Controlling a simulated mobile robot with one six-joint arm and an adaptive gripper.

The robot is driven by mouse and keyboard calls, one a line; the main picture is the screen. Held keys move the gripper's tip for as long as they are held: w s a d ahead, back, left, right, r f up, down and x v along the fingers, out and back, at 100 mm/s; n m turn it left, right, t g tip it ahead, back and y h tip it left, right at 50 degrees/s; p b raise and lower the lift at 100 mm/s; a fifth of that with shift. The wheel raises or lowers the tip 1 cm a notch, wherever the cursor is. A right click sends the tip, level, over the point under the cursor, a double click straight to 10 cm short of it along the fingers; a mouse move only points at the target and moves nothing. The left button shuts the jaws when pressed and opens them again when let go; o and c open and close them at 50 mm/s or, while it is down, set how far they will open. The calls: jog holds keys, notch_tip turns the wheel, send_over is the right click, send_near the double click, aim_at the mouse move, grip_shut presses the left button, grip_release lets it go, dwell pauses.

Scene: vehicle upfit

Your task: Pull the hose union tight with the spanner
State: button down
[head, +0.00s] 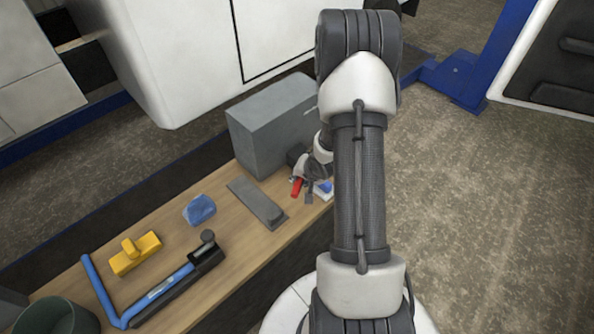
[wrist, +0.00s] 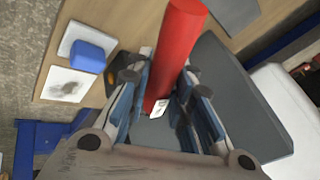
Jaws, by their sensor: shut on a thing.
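My gripper (head: 305,178) is low over the right end of the wooden bench, partly hidden behind my own arm. In the wrist view my gripper (wrist: 160,97) has its two blue-lined fingers closed around a red cylindrical handle (wrist: 176,50). A small pale metal-like piece shows at the handle's near end, between the fingers. The red handle (head: 297,187) also shows as a small red piece in the head view. Its working end is out of sight, so I cannot tell for sure that it is the spanner. I cannot make out the hose union in either view.
A grey box (head: 270,125) stands close behind my gripper. On the bench (head: 232,259) lie a flat grey piece (head: 257,203), a blue cloth-like lump (head: 199,209), a yellow block with a knob (head: 135,253) and a blue-and-black tool (head: 165,288). A blue block (wrist: 87,57) sits near my fingers.

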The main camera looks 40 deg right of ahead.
jog(key=s+d+n+g+y+p, duration=0.1)
jog(key=s+d+n+y+p, duration=0.1)
jog(key=d+n, duration=0.5)
jog(key=s+d+n+g+y+p, duration=0.1)
jog(key=s+d+n+y+p, duration=0.1)
jog(key=d+n, duration=0.4)
jog(key=shift+s+d+f+n+g+y, duration=0.4)
jog(key=shift+s+d+y, duration=0.4)
jog(key=shift+y, duration=0.4)
jog(key=shift+f, duration=0.1)
jog(key=shift+f, duration=0.15)
dwell(0.5)
jog(key=shift+f, duration=0.45)
dwell(0.5)
